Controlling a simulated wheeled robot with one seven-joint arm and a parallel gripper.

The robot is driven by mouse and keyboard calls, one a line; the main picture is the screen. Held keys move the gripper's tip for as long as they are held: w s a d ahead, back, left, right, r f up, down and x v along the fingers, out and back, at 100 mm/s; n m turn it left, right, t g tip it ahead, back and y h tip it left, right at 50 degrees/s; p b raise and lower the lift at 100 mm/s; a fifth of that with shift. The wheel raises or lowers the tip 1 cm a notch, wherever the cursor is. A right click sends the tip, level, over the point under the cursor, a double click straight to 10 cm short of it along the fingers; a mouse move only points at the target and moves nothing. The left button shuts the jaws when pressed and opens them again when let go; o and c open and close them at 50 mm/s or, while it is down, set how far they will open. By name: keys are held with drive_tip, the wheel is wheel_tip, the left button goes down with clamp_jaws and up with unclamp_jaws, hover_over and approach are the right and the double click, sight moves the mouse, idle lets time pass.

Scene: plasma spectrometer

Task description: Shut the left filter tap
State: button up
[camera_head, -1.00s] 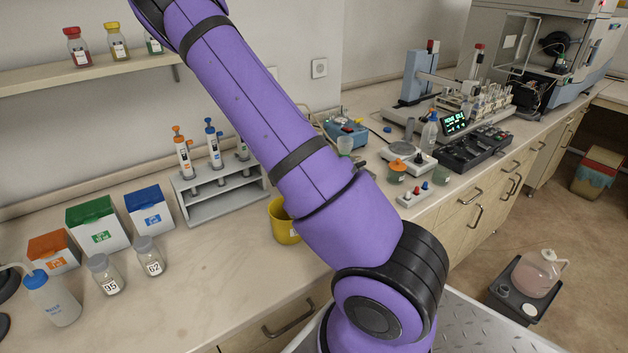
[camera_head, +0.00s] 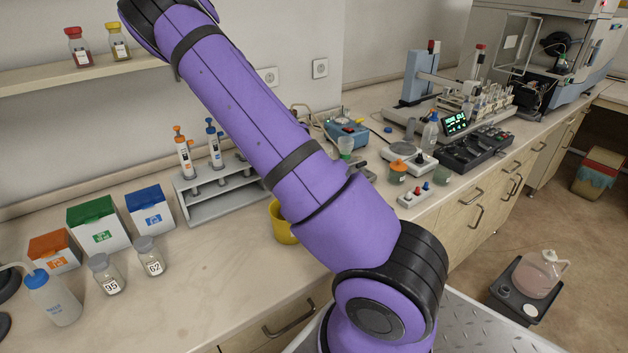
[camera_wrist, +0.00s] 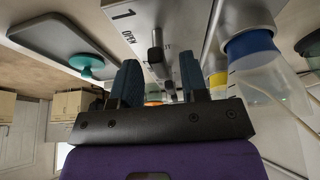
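In the wrist view, my gripper (camera_wrist: 160,66) shows two dark blue fingers that stand apart, with a gap between them. A clear vessel (camera_wrist: 272,82) with a blue collar is right of the fingers. In the head view, my arm hides the gripper and most of the bench behind it; a small cup-like vessel (camera_head: 346,146) shows beside the arm.
A dark tray (camera_wrist: 50,38) with a teal piece (camera_wrist: 88,62) lies left of the fingers in the wrist view.

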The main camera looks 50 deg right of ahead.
drive_tip(key=v, duration=1)
drive_tip(key=shift+a+r, duration=0.2)
drive_tip(key=shift+r, duration=0.15)
drive_tip(key=shift+w+r, duration=0.1)
wheel_tip(320, 180, up, 8)
idle(1.0)
idle(0.5)
